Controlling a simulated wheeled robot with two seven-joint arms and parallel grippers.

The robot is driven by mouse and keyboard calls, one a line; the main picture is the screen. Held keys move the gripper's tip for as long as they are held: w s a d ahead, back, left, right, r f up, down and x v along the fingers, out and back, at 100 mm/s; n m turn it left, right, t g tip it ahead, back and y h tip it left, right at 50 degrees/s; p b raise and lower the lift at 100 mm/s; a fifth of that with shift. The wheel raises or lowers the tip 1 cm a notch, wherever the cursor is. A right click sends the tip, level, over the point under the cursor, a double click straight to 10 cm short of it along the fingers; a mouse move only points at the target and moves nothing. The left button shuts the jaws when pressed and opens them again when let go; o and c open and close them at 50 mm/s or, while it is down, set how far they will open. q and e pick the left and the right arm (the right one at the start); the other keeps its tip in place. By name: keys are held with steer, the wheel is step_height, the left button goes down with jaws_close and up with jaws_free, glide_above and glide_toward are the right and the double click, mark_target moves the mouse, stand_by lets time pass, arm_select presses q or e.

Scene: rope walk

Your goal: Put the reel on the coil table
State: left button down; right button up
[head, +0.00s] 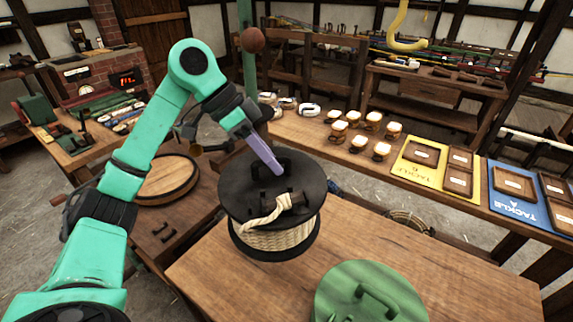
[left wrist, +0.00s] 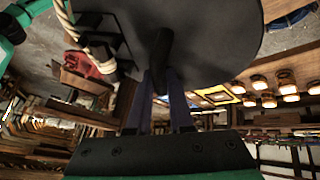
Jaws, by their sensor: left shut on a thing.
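The reel (head: 272,238) has dark round flanges with pale rope wound between them and a rope loop across its top. It is upright at the far left edge of a wooden table (head: 460,275), which may be the coil table. I cannot tell whether its bottom touches the tabletop. My left gripper (head: 278,170) is shut on a black handle on the reel's top. In the left wrist view, the purple fingers (left wrist: 163,98) close on this handle below the dark flange of the reel (left wrist: 210,35). My right gripper is not in view.
A green lid-like disc with a handle (head: 368,295) is at the front of the table. The tabletop right of the reel is clear. A round wooden lid (head: 168,180) lies to the left. Behind stands a long bench with small jars (head: 360,144) and yellow and blue tackle boards (head: 530,192).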

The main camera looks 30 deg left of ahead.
mark_target(240, 183)
arm_select(q)
step_height(240, 183, down, 12)
steer(key=shift+w+f+b, duration=0.1)
steer(key=shift+f+b, duration=0.15)
steer(key=shift+b, duration=0.25)
step_height(240, 183, down, 4)
steer(key=shift+f, duration=0.15)
steer(key=c, duration=1)
jaws_free()
steer(key=shift+f, duration=0.1)
steer(key=shift+o, duration=1)
steer(key=shift+d, duration=0.1)
steer(key=b+v, duration=0.1)
steer(key=v, duration=1.1)
